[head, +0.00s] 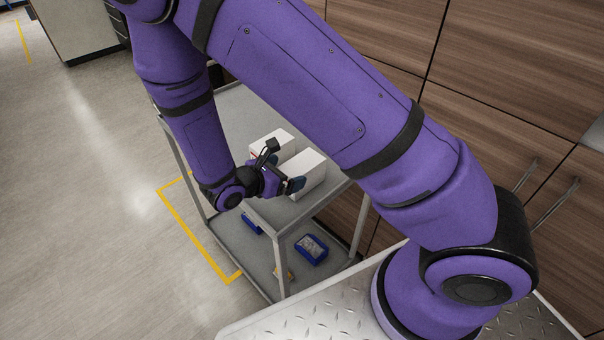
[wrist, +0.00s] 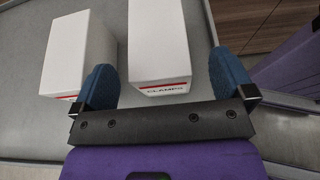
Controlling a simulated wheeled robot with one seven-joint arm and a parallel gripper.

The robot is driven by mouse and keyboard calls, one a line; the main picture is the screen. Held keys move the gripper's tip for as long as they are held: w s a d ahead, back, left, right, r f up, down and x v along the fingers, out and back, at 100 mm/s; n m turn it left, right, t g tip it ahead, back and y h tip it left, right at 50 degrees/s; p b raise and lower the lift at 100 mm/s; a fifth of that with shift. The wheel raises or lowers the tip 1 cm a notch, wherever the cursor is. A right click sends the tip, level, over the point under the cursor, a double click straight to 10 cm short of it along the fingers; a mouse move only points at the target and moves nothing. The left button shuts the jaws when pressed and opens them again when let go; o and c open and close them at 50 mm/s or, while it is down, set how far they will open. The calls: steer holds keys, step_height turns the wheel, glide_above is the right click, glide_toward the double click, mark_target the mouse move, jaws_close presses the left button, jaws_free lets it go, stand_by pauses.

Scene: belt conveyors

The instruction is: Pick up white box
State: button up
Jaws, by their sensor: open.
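Two white boxes stand side by side on the top shelf of a grey cart (head: 262,210). The nearer white box (head: 309,170) shows in the wrist view (wrist: 158,40) with a red stripe and the label "CLAMPS". The other white box (head: 272,143) is to its left in the wrist view (wrist: 78,52). My gripper (head: 278,175) is open at the boxes' near ends. In the wrist view, its blue fingers (wrist: 165,88) stand on either side of the CLAMPS box's near end, the left finger in the gap between the boxes. I cannot tell whether the fingers touch it.
Wooden cabinets (head: 500,90) with handles stand behind the cart. Open floor (head: 90,200) with yellow tape lies to the left.

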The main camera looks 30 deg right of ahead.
mark_target(295, 167)
steer(key=x, duration=0.5)
steer(key=shift+w, duration=0.15)
steer(key=shift+c, duration=0.2)
steer(key=c, duration=1.1)
steer(key=shift+r, duration=0.15)
